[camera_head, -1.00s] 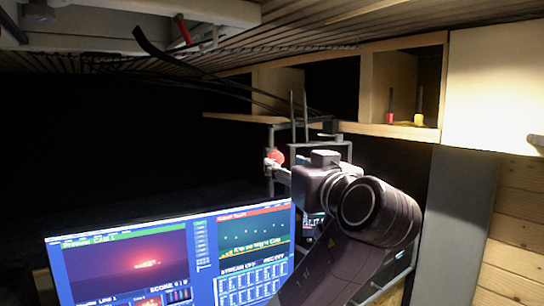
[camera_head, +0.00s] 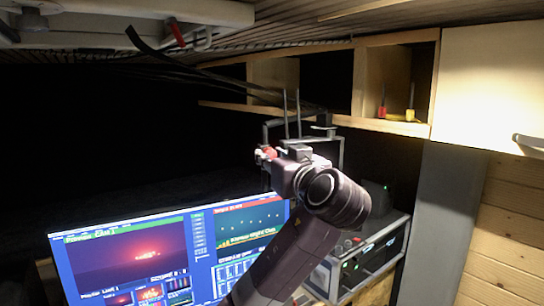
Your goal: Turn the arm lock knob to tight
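A small red knob-like piece (camera_head: 267,153), which looks like the arm lock knob, shows just past the end of my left arm, in front of a grey metal frame. My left gripper (camera_head: 276,163) is right at it, and in this view they overlap. The gripper's fingers are mostly hidden behind my dark wrist, so I cannot tell whether they touch the red piece or how far they are open. The knob's setting cannot be read. My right gripper is not in view.
A lit monitor (camera_head: 130,255) stands at lower left. A rack of equipment (camera_head: 375,250) is right of my arm. Above are wooden shelf cubbies (camera_head: 395,124) holding a red and a yellow-handled item. Black cables run under the ceiling. A grey panel (camera_head: 440,220) stands at right.

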